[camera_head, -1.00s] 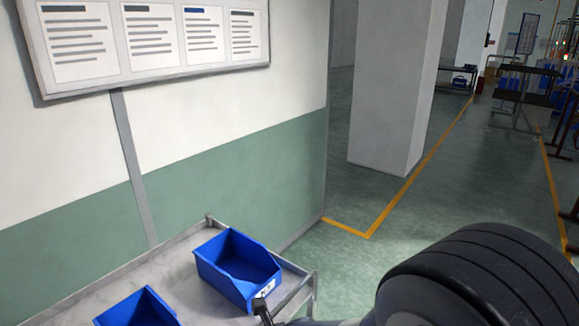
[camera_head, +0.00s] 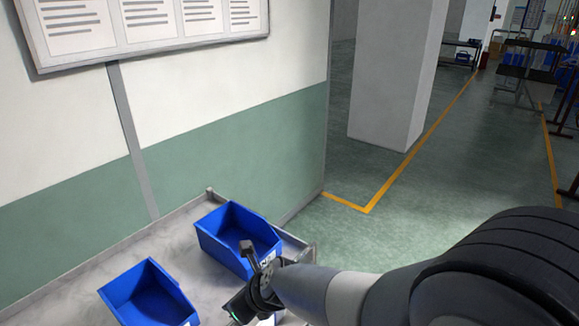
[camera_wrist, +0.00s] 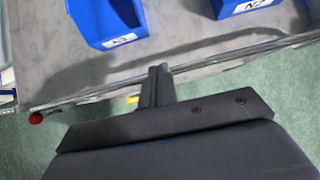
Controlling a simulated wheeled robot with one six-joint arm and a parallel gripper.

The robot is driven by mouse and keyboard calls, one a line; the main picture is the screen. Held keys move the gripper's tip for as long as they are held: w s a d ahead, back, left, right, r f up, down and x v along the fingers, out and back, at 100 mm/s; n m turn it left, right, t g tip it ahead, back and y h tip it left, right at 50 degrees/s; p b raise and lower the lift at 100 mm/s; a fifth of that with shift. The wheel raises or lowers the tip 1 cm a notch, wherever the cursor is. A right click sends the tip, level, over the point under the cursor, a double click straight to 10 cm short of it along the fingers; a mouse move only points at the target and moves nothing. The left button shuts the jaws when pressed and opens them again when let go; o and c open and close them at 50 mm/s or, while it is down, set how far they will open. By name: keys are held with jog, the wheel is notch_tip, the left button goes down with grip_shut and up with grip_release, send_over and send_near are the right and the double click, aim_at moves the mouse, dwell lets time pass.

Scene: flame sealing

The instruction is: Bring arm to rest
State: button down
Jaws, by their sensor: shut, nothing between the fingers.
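In the head view, my arm reaches in from the lower right, and its dark end, my gripper, is partly seen in front of the right blue bin. In the wrist view, my gripper (camera_wrist: 160,70) shows its narrow dark fingers together with nothing between them. They point toward the edge of the grey cart top and appear apart from the bins.
Two blue bins, the right one (camera_head: 222,232) and the left one (camera_head: 150,297), stand on the grey cart top (camera_head: 172,240) beside a green and white wall (camera_head: 230,130). A white pillar (camera_head: 392,90) stands behind. Open floor (camera_head: 345,240) lies right of the cart.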

notch_tip(320, 180, down, 7)
dwell(1.9)
jog(key=shift+d+r, duration=0.1)
jog(key=shift+d, duration=0.1)
